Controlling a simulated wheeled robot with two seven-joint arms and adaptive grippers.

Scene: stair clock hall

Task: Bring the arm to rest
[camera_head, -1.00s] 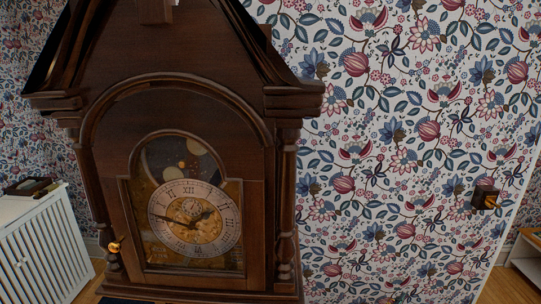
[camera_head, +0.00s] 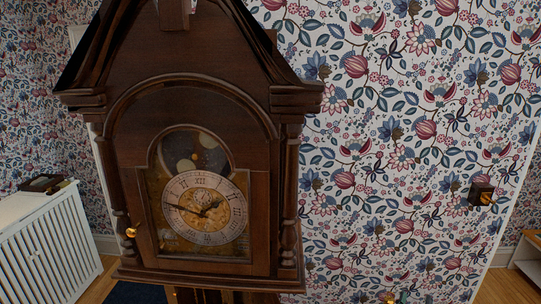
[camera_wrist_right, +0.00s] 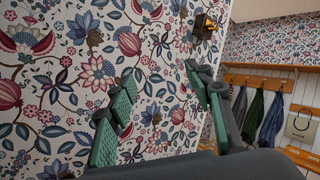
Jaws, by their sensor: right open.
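My right gripper (camera_wrist_right: 160,75) shows in the right wrist view. Its two fingers with green ridged pads stand wide apart, and nothing is between them. Behind them is the floral wallpaper; the fingers appear clear of it, though the gap is hard to judge. I cannot make out the right gripper in the head view. My left gripper is in neither view. A tall dark wooden clock (camera_head: 190,110) stands at the left of the head view. Its door is shut over a pale dial (camera_head: 178,187), and a small brass knob (camera_head: 132,231) is on its left side.
A white slatted radiator cover (camera_head: 45,245) stands left of the clock. A dark wall fitting with a brass tip (camera_head: 481,194) sticks out at the right; a similar one shows in the wrist view (camera_wrist_right: 205,26). Coats (camera_wrist_right: 270,122) hang on a hook rail at the wrist view's right.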

